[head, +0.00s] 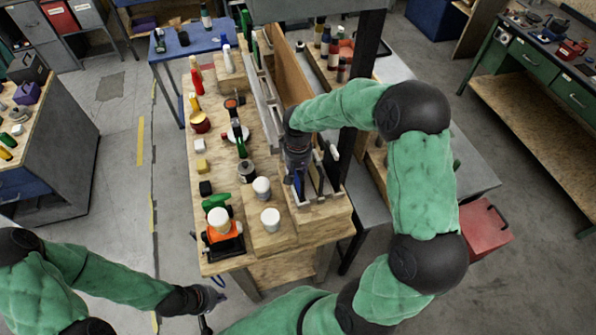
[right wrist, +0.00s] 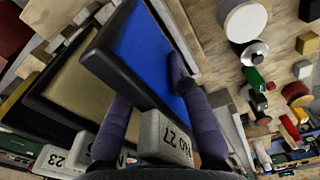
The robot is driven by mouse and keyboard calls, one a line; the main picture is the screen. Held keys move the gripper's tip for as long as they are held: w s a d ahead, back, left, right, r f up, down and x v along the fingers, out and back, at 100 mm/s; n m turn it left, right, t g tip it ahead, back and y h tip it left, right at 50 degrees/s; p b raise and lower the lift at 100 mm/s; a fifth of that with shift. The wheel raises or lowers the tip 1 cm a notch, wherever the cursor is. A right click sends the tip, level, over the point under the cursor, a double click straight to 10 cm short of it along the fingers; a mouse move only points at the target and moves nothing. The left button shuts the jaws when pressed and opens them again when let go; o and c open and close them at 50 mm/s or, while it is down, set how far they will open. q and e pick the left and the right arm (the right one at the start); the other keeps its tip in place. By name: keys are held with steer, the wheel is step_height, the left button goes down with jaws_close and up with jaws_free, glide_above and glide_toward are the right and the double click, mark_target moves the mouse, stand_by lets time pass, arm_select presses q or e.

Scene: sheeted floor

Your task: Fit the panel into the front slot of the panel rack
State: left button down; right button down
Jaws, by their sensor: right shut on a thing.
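The blue-faced panel (right wrist: 150,50) with a black frame and a grey numbered tab is between the two fingers of my right gripper (right wrist: 152,92). One finger lies across its blue face and the other is behind it. In the head view my right gripper (head: 297,168) is at the panel rack (head: 303,203), and only a blue sliver of the panel shows. I cannot tell whether the panel's lower edge is in a slot. A tan-faced panel (right wrist: 80,85) stands beside the blue one. My left gripper (head: 210,298) is off the near left table edge; its finger gap is unclear.
The wooden table (head: 222,182) holds white-capped jars (head: 270,219), an orange-and-black item (head: 222,238), and several bottles and small blocks left of the rack. A tall brown board (head: 291,75) stands behind my right gripper. A dark post (head: 362,85) rises to the right.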

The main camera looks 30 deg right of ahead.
steer(key=c, duration=1.2)
jaws_free()
steer(key=shift+f, duration=0.1)
steer(key=shift+o, duration=0.2)
steer(key=shift+w+r, duration=0.1)
steer(key=shift+r, duration=0.25)
step_height(320, 180, up, 12)
steer(key=shift+f+b, duration=0.15)
steer(key=shift+b, duration=0.2)
